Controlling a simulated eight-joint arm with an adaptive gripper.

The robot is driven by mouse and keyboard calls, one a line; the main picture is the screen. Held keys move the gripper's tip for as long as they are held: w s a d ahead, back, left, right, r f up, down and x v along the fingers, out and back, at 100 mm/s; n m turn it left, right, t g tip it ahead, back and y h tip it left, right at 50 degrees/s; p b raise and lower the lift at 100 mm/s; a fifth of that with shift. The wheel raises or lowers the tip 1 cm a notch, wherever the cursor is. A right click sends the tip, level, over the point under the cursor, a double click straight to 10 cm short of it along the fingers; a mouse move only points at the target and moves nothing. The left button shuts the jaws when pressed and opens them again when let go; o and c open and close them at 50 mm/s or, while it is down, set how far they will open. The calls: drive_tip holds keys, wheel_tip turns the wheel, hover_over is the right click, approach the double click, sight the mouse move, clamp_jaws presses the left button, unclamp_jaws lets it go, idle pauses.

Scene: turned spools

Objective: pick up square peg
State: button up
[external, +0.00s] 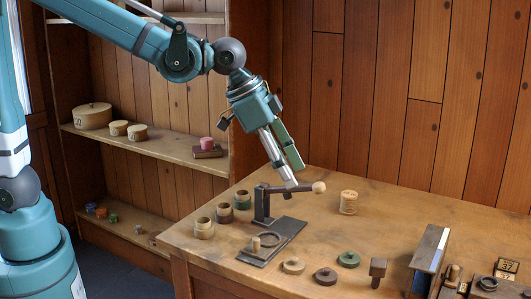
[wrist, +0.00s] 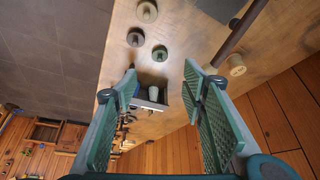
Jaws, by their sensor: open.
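The thing most like a square peg is a dark brown piece with a blocky head and narrower foot (external: 377,268), standing near the front of the table in the external view. I cannot be sure that it is the square peg. I cannot make it out in the wrist view. My gripper (external: 292,175) is above the table, behind and to the left of that piece, near the dark lever arm. In the wrist view my gripper (wrist: 160,72) is open, with its two green pads wide apart and nothing held between them.
A dark metal stand (external: 262,206) carries a lever with a pale knob (external: 319,187) close below my gripper. Several round cups (external: 203,229) stand left. A pale spool (external: 349,203), a green ring (external: 348,259) and an upright dark panel (external: 428,260) stand on the table (external: 400,215).

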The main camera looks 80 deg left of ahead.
drive_tip(key=w+d+f+m+p, duration=0.1)
drive_tip(key=w+d+f, duration=0.3)
drive_tip(key=w+d, duration=0.35)
drive_tip(key=m+g+p, duration=0.1)
drive_tip(key=p, duration=0.1)
approach(378, 261)
drive_tip(key=f, duration=0.2)
drive_tip(key=shift+w+d+f+h, duration=0.1)
drive_tip(key=shift+w+f+h, duration=0.15)
drive_tip(key=shift+w+h, duration=0.25)
drive_tip(key=shift+w+f, duration=0.1)
drive_tip(key=shift+x, duration=1.2)
drive_tip(key=shift+f, duration=0.1)
drive_tip(key=shift+b+x, duration=0.6)
drive_tip(key=shift+x, duration=1.9)
drive_tip(key=c, duration=0.9)
